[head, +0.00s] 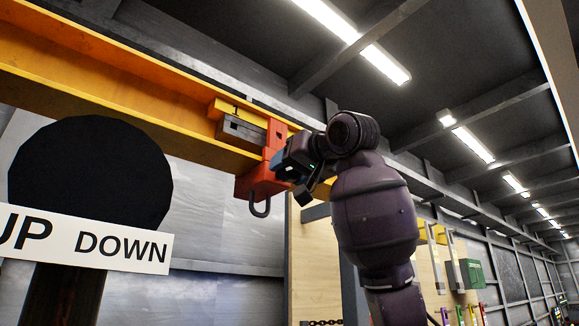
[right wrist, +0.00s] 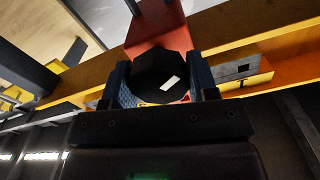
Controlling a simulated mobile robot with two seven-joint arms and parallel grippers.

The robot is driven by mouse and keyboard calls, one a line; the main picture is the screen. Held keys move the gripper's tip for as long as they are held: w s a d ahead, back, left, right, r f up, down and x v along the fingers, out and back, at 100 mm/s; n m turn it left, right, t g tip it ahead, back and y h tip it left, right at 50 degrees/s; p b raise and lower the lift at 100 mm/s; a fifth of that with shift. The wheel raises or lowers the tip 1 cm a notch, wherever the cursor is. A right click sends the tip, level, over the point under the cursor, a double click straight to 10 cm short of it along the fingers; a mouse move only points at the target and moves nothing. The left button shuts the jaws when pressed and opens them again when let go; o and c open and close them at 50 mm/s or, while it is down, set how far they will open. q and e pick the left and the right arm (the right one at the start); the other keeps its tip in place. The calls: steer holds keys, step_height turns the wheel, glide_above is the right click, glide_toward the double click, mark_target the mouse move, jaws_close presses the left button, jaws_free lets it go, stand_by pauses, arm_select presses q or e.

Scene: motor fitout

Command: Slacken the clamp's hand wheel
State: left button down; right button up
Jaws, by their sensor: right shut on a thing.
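The orange-red clamp (head: 262,181) sits on the yellow overhead beam (head: 140,115), with a dark hook (head: 260,208) hanging below it. The clamp's hand wheel (right wrist: 161,76) is black and many-sided, with a white mark on its face. It shows in the right wrist view and is hidden behind my gripper in the head view. My right gripper (head: 283,166) is at the clamp's right side. In the right wrist view my right gripper (right wrist: 161,84) has its blue fingers on either side of the wheel and is shut on it. My left gripper is not in view.
A large black disc (head: 90,172) and a white UP DOWN sign (head: 85,240) stand at the left. A wooden panel (head: 315,265) is below and behind the arm. A green box (head: 471,273) hangs further back at the right. Open air lies below the hook.

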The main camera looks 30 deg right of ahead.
steer(key=n, duration=0.4)
steer(key=shift+p, duration=0.4)
steer(key=shift+f+n, duration=0.1)
steer(key=shift+n, duration=0.5)
steer(key=shift+a+n, duration=0.1)
steer(key=shift+n, duration=0.2)
steer(key=o, duration=0.9)
steer(key=shift+s+d+b, duration=0.15)
steer(key=shift+s+b, duration=0.25)
steer(key=shift+s, duration=1.4)
steer(key=shift+s+d+b, duration=0.2)
steer(key=shift+s+b, duration=0.15)
steer(key=shift+s, duration=1.45)
steer(key=shift+s+d+b, duration=0.15)
steer(key=shift+s+b, duration=0.25)
steer(key=shift+s, duration=1.4)
